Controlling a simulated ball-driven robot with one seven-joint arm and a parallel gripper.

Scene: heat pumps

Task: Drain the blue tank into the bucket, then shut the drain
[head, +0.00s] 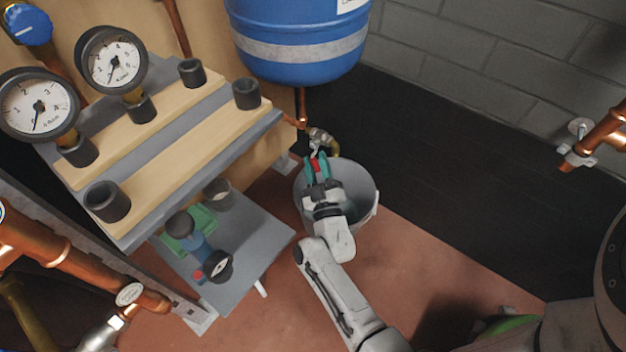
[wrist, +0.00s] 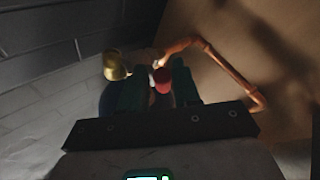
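The blue tank (head: 300,40) with a grey band hangs at the top of the head view. A copper pipe runs down from it to a drain valve (head: 322,137) with a brassy outlet, which also shows in the wrist view (wrist: 116,66). The valve's red handle (wrist: 162,81) lies between the teal fingers of my gripper (head: 318,170). The fingers stand apart, with a narrow gap beside the handle in the wrist view. The grey bucket (head: 364,190) stands on the floor below the valve, partly hidden by my arm. I cannot see whether it holds water.
A bench (head: 130,205) with wooden strips, black pipe stubs and two gauges stands at the left, with a lower shelf (head: 240,265). Copper pipework (head: 600,135) juts in at the right. A grey block wall is behind. Dark and reddish floor right of the bucket is clear.

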